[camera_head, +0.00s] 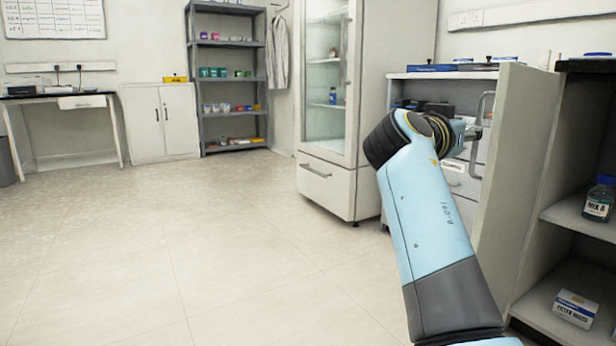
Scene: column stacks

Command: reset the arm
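My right arm reaches up from the bottom right, and its blue and dark grey forearm covers part of the scene. My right gripper (471,132) is at the far end, in front of the drawer unit and close to a grey handle (487,103). The wrist hides most of the gripper, so I cannot tell whether it is open or touches the handle. My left gripper is not in view.
The drawer unit (464,184) stands between a glass-door cabinet (322,188) and a tall side panel (512,190). Right of it, open shelves hold a blue-capped bottle (600,199) and a filter box (574,309). Clear floor (190,240) lies to the left.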

